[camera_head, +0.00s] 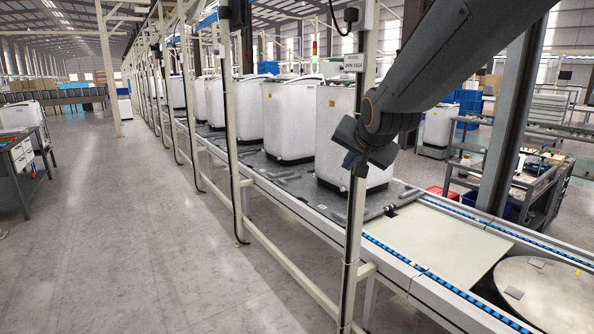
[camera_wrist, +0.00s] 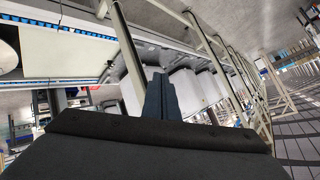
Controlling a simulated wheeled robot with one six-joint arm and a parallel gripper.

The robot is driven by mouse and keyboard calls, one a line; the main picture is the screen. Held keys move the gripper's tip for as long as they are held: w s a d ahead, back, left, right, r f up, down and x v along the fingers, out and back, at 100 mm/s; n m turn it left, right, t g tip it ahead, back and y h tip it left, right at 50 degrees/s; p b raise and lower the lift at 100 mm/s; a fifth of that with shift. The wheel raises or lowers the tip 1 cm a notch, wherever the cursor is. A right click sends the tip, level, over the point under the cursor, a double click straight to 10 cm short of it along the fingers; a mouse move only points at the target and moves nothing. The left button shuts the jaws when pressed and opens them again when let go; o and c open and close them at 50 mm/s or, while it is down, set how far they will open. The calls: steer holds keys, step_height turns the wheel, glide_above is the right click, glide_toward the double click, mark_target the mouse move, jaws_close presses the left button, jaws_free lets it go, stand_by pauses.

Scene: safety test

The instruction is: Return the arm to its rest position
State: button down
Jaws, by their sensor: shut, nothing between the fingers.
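My arm (camera_head: 425,65) reaches in from the top right in the head view and bends down at the wrist. My gripper (camera_head: 352,163) hangs at its end, in front of the nearest white appliance (camera_head: 333,110) and overlapping a cream post (camera_head: 353,225) in the picture. I cannot tell the exact gap to the post. In the wrist view my gripper (camera_wrist: 160,92) shows its two dark blue fingers together, with nothing between them. The lower part of that view is filled by the dark gripper body.
White appliances stand in a row on the conveyor (camera_head: 300,183). A round metal plate (camera_head: 545,290) lies at the lower right. A dark column (camera_head: 508,130) stands right of the arm, near a workbench (camera_head: 535,175). The concrete aisle floor (camera_head: 120,220) at left is clear.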

steer(key=s+d+f+n+g, duration=0.2)
steer(key=s+f+g, duration=0.1)
steer(key=s+f, duration=0.5)
steer(key=s+d+f+n+g, duration=0.2)
steer(key=s+f+g, duration=0.1)
steer(key=s+f, duration=0.5)
steer(key=s+d+f+n+g+h, duration=0.1)
steer(key=s+d+f+g, duration=0.1)
steer(key=s+f, duration=0.6)
steer(key=s+g, duration=0.1)
steer(key=s, duration=0.3)
steer(key=shift+s+d+n+g, duration=0.3)
steer(key=shift+n+g, duration=0.1)
